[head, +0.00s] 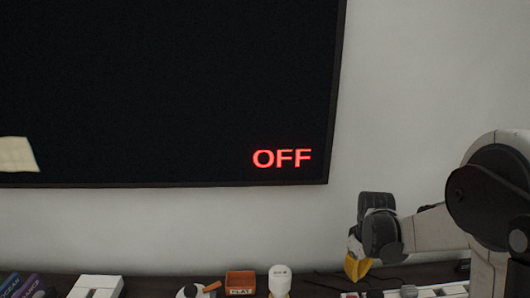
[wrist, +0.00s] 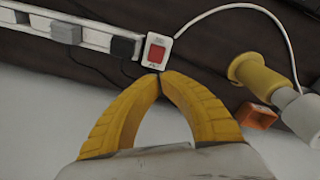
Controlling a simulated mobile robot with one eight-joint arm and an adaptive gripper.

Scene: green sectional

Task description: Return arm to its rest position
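My gripper (head: 357,268) is at the lower right of the head view, with its yellow fingers pointing down over the back of a dark surface. My arm reaches in from the right edge. In the wrist view, the two yellow fingertips (wrist: 161,75) meet, with nothing visible between them. They are right by the lower edge of a white switch box (wrist: 150,38) with a red rocker button (wrist: 156,53). I cannot tell whether they touch it.
A white power strip (wrist: 90,32) with plugs joins the switch box. A yellow-and-white cylinder (wrist: 262,78) and an orange box (wrist: 256,116) are beside the fingers. A black screen (head: 150,90) reading OFF in red hangs on the pale wall (head: 420,70). Air above the surface is clear.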

